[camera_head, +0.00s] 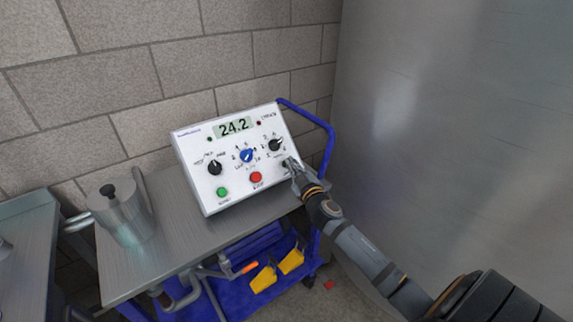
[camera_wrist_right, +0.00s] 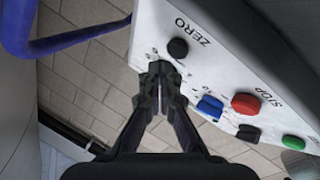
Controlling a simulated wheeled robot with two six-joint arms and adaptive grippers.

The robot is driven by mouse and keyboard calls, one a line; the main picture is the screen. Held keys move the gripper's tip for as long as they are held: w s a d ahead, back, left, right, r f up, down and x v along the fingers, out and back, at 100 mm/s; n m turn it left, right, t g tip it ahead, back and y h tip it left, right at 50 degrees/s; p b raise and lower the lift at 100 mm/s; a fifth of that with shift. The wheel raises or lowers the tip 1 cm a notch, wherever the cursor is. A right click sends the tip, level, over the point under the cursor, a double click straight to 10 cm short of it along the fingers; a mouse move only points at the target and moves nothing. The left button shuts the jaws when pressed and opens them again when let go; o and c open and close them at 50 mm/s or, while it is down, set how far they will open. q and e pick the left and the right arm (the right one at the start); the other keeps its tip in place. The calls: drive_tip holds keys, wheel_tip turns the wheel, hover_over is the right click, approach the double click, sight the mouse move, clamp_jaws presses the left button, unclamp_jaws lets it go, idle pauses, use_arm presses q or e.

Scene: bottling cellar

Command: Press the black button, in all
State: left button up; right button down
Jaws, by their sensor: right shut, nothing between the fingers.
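The white control box (camera_head: 205,196) sits tilted on the cart top, with a display reading 24.2. The black button (camera_wrist_right: 178,48), marked ZERO, is at the box's lower right corner; in the head view my right gripper mostly covers that corner. My right gripper (camera_head: 293,166) is shut and empty, its tips close to the button. In the wrist view its fingertips (camera_wrist_right: 161,70) lie just beside the button; I cannot tell whether they touch the box. My left gripper is not in view.
The box also carries a red STOP button (camera_head: 256,177), a green button (camera_head: 222,191), a blue knob (camera_head: 247,156) and black knobs (camera_head: 215,168). A metal pot (camera_head: 120,213) stands left on the cart. A blue handle (camera_head: 329,150) rises behind the box; a grey metal surface (camera_head: 450,120) is at right.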

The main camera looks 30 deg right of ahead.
drive_tip(key=shift+w+f, duration=0.1)
drive_tip(key=shift+w+f, duration=0.2)
drive_tip(key=shift+w, duration=0.05)
idle(0.3)
drive_tip(key=shift+w+f+b, duration=0.35)
drive_tip(key=shift+b, duration=0.15)
idle(0.7)
idle(0.3)
drive_tip(key=shift+s+r, duration=0.6)
drive_tip(key=shift+s, duration=0.1)
drive_tip(key=shift+s+d+r+p, duration=0.15)
drive_tip(key=shift+s+r+p, duration=0.35)
drive_tip(key=shift+s+r, duration=1.3)
drive_tip(key=shift+f, duration=0.1)
